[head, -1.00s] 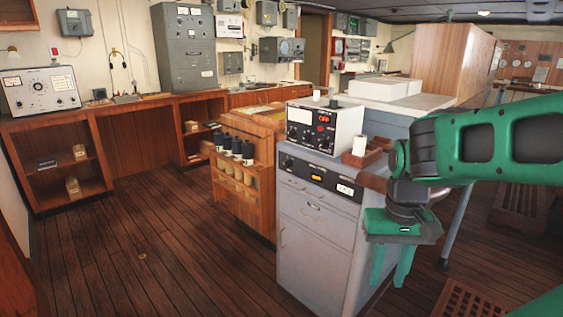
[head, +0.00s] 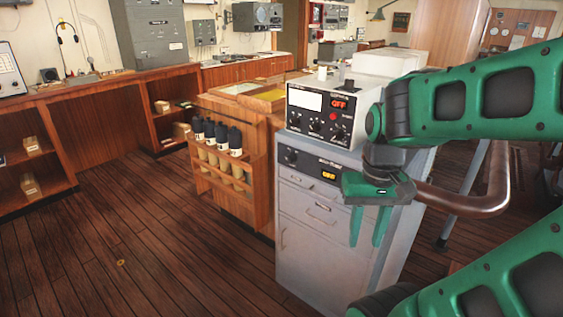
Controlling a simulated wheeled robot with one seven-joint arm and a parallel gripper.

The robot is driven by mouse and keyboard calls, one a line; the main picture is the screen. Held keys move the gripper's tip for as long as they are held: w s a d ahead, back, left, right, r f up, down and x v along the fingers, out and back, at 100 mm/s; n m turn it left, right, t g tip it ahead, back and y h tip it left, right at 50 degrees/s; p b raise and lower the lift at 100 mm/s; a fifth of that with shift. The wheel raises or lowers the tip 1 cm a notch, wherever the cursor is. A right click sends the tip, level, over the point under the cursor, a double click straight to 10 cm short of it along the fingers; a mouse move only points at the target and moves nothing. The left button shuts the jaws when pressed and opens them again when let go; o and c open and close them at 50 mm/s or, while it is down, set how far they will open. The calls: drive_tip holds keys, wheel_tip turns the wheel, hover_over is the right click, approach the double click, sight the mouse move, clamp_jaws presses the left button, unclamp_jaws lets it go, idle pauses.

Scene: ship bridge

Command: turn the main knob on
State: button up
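A white control box (head: 325,108) stands on a grey cabinet (head: 315,235). Its front has a blank white screen, a red OFF display (head: 339,104), a red button and several small dark knobs (head: 338,132). A black panel (head: 318,166) at the top of the cabinet front carries another dark knob (head: 291,155) at its left and a small yellow label or light. I cannot read which knob is the main one. My gripper (head: 369,228) hangs in front of the cabinet's right side, fingers pointing down, apart and empty. It is to the right of and below the knobs, touching none.
A wooden rack (head: 228,178) with several dark-capped bottles is left of the cabinet. A brown curved rail (head: 470,202) runs at the cabinet's right, close behind my arm. Wooden floor (head: 150,265) is open at the left front. Wooden shelves line the far wall.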

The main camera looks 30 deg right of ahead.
drive_tip(key=o, duration=0.4)
drive_tip(key=shift+s+r, duration=0.15)
drive_tip(key=shift+s, duration=0.15)
drive_tip(key=w+d+f+n+g+h, duration=0.1)
drive_tip(key=w+d+f+n+h, duration=0.15)
drive_tip(key=w, duration=0.35)
drive_tip(key=w+d+f+n+g+h, duration=0.1)
drive_tip(key=w+d+f+n, duration=0.1)
drive_tip(key=w+d+n, duration=0.3)
drive_tip(key=n+t+h, duration=0.7)
drive_tip(key=n+h, duration=0.7)
drive_tip(key=n, duration=0.7)
approach(287, 161)
drive_tip(key=x, duration=0.9)
drive_tip(key=shift+d, duration=0.15)
